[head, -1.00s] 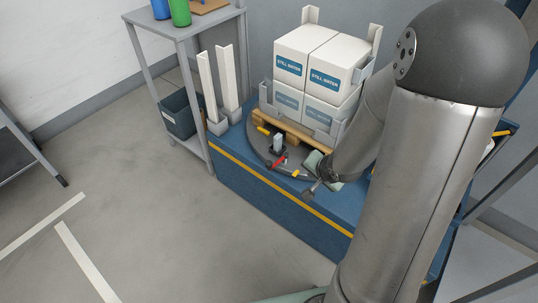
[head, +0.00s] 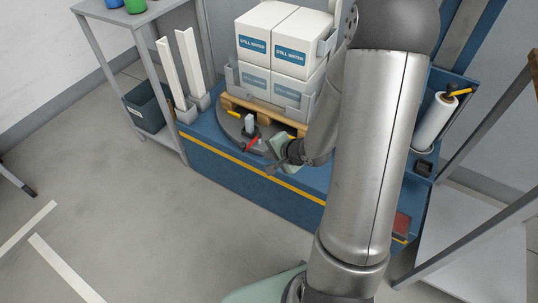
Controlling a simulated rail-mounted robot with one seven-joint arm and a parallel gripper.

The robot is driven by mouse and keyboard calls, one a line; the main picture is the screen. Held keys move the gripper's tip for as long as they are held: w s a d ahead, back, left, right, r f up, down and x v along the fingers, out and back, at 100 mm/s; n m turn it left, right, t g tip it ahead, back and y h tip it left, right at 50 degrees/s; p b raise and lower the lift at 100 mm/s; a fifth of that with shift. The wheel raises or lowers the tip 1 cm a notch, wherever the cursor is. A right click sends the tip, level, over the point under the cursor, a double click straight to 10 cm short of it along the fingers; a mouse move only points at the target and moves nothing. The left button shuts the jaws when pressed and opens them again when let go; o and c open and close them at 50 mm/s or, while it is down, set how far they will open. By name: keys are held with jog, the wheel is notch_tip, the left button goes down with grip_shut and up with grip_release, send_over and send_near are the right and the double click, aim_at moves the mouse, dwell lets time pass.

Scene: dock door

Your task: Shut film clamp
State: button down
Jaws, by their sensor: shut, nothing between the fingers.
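What looks like the film clamp is a small upright grey-white block (head: 250,124) on a dark base, at the front of the round turntable (head: 229,128). A red lever (head: 252,144) sticks out from its base toward the front edge. I cannot tell from this view how far the lever is swung. My gripper (head: 272,168) is shut and empty, just right of and in front of the red lever, above the bench's front edge. It looks apart from the lever, but its fingertips are small here.
Boxes marked "STILL WATER" (head: 273,46) stand stacked on a wooden pallet (head: 238,103) behind the clamp. A white film roll (head: 434,121) stands at right. Two white posts (head: 186,62) stand left. The floor in front is clear.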

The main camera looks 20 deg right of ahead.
aim_at(244, 149)
jog(key=shift+w+a+f+b, duration=0.7)
jog(key=shift+w+f, duration=0.15)
jog(key=shift+w, duration=0.45)
jog(key=shift+w+a+f+b, duration=0.6)
jog(key=shift+w+f+b, duration=0.2)
jog(key=shift+w, duration=0.5)
jog(key=shift+w+a+f+b, duration=0.65)
jog(key=shift+w+f, duration=0.2)
jog(key=shift+w, duration=0.45)
jog(key=shift+w, duration=0.1)
